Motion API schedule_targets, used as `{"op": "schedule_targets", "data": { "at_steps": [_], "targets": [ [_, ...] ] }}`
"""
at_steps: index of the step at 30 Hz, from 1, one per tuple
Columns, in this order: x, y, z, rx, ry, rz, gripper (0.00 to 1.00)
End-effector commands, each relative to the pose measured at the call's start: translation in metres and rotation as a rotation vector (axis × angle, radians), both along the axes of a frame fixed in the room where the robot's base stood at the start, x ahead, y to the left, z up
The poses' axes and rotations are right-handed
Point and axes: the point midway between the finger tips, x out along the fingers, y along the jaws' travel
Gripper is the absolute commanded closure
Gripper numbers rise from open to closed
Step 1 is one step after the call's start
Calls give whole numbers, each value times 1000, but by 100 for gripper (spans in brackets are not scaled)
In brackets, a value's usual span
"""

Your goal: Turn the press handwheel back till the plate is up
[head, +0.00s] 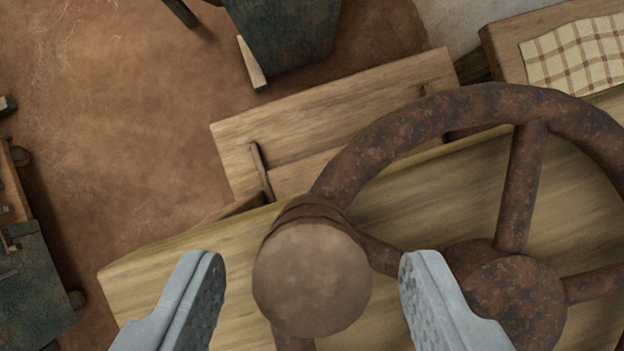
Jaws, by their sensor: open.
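The rusty press handwheel (524,188) fills the right side of the view, with its hub (515,300) at the lower right. A round brown knob (312,278) stands up from the left part of its rim. My gripper (312,285) is open, with one pale grey finger on each side of the knob. A gap shows between the knob and both fingers, so neither appears to touch it. The press plate cannot be made out from here.
A wooden beam (160,285) lies under the wheel. A lower wooden frame (330,105) is behind it. A checked cloth (575,52) lies on wood at the upper right. Dark blue-green furniture (285,40) stands at the top, more (35,290) at the left. Bare earthen floor (120,130) lies between.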

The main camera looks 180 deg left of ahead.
Motion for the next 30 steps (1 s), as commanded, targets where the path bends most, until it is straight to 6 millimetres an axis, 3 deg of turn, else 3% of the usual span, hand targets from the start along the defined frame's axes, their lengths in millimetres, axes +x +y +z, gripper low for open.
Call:
{"op": "schedule_targets", "data": {
  "at_steps": [7,19,27,30],
  "targets": [
    [11,0,-26,0,1,0,48],
    [13,0,-32,0,0,0,48],
    [13,0,-32,0,0,0,99],
    [13,0,-32,0,0,0,100]
  ]
}}
